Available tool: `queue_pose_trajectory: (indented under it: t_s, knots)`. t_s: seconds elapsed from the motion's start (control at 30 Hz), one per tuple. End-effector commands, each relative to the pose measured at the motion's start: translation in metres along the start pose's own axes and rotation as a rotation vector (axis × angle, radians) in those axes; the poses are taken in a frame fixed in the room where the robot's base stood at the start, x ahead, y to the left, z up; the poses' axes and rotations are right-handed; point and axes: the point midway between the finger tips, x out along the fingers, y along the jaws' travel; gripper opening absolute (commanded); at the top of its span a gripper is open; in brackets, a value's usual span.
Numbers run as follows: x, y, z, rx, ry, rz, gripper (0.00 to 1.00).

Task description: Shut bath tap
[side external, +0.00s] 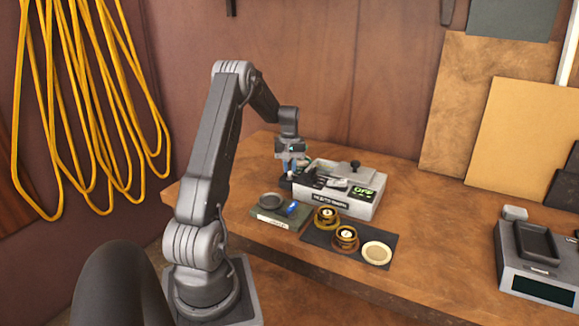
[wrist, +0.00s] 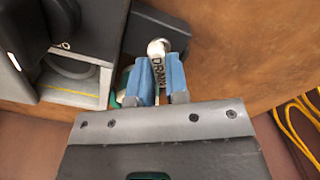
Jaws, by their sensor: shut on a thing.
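A light grey box-shaped bath (side external: 338,207) stands on the bench, with a black knob on top and a small display with green characters. My gripper (side external: 288,172) is low at its left end. The lever's rounded white end (wrist: 158,46) shows beyond the fingertips, by a dark grey block (wrist: 163,24). The bath's wall also shows at left in the wrist view (wrist: 75,88). The fingers hide much of the lever, and I cannot tell the tap's position.
A green-grey tray (side external: 271,220) with a dark round dish and a blue item lies in front of the bath. A dark mat (side external: 325,238) holds two brass-coloured round parts and a cream disc. A grey scale (side external: 540,260) stands far right. Bench between is clear.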

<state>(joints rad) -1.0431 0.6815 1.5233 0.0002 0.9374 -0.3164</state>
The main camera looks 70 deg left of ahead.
Motion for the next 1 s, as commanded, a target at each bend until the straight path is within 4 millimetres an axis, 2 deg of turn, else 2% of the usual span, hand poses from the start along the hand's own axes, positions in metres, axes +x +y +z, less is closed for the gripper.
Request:
queue_pose_trajectory:
  t_s: [0.5,1.0]
  knots:
    - [-0.0007,0.0,-0.0007,0.43,0.003,0.0,0.0]
    - [-0.0007,0.0001,-0.0008,0.586,0.003,0.0,0.0]
